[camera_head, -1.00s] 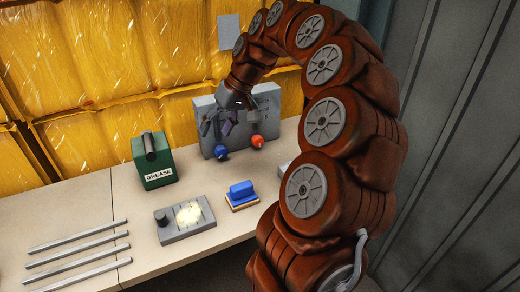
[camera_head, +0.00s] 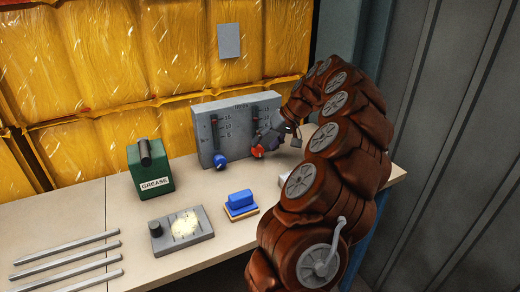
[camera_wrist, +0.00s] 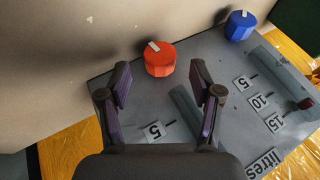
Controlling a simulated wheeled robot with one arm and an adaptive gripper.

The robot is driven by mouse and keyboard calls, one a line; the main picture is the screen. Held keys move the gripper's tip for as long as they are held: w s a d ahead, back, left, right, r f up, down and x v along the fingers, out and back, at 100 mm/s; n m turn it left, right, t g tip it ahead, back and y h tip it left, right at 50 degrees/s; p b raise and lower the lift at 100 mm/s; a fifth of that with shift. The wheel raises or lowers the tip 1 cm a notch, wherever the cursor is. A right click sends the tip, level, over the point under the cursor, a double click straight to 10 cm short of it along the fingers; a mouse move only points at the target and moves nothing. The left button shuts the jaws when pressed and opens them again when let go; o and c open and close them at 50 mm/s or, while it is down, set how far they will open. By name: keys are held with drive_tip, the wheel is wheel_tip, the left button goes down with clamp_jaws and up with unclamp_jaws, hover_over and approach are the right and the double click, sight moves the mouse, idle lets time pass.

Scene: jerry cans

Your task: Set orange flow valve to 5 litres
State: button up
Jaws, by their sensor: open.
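The orange valve knob (camera_head: 257,152) sits at the lower right front of the grey gauge panel (camera_head: 206,135). In the wrist view the orange knob (camera_wrist: 160,62), with a white pointer mark, lies ahead between my open fingers. My gripper (camera_wrist: 161,84) has a finger to each side of it, with no clear contact. In the head view my gripper (camera_head: 272,142) is at the knob's right and partly hides the right-hand scale. In the wrist view a "5" label (camera_wrist: 155,130) shows beside the orange knob's tube; its level is not readable.
A blue knob (camera_head: 220,162) is left of the orange one, under its own 5-10-15 scale. A green grease box (camera_head: 152,172), a grey device (camera_head: 180,228), a blue-topped block (camera_head: 241,204) and several metal rods (camera_head: 66,263) are on the bench.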

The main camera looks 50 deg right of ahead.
sight(261, 147)
drive_tip(key=shift+x, duration=1.6)
drive_tip(key=c, duration=1.1)
